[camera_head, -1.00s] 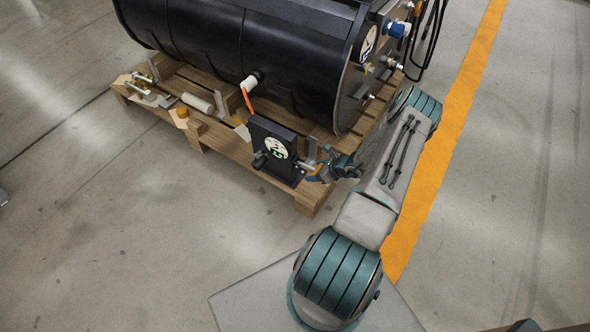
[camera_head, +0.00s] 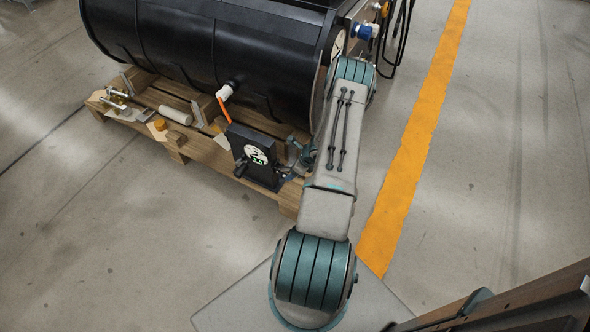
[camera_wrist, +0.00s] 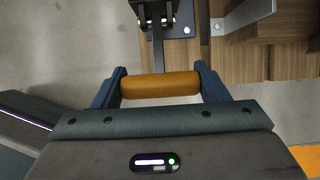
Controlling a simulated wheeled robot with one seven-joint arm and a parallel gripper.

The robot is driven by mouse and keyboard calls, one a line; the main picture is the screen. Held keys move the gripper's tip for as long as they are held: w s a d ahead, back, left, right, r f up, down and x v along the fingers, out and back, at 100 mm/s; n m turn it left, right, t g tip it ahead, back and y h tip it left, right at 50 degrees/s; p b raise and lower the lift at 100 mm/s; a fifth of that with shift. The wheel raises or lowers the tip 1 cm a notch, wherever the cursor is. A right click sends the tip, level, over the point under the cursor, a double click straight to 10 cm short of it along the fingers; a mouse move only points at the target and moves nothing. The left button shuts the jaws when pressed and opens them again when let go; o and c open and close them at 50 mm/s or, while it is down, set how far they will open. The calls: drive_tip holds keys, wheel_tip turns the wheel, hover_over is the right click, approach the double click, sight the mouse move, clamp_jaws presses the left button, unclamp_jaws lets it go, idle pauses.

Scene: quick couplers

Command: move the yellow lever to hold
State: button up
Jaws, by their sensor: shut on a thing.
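The yellow lever shows in the wrist view as an orange-yellow cylindrical grip (camera_wrist: 160,85) at the end of a dark bar. My gripper (camera_wrist: 160,78) has one blue finger at each end of this grip and is shut on it. The bar runs up to a bolted metal mount (camera_wrist: 165,22). In the head view, my gripper (camera_head: 299,158) is just right of a black upright box (camera_head: 270,172) with a round white dial (camera_head: 257,154). The lever is largely hidden there by my gripper, and a hold mark cannot be made out.
A large black tank (camera_head: 200,45) lies on a wooden pallet (camera_head: 208,155) behind the box. An orange-handled valve (camera_head: 225,108) sticks out above the box. Loose fittings lie on the pallet's left end. Open floor lies in front, with an orange stripe (camera_head: 415,130) on the right.

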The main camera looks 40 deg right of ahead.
drive_tip(key=shift+w+r, duration=0.2)
drive_tip(key=o, duration=1.4)
drive_tip(key=p+v, duration=0.2)
drive_tip(key=v, duration=1.1)
drive_tip(key=shift+s+r, duration=0.2)
drive_tip(key=shift+r, duration=0.15)
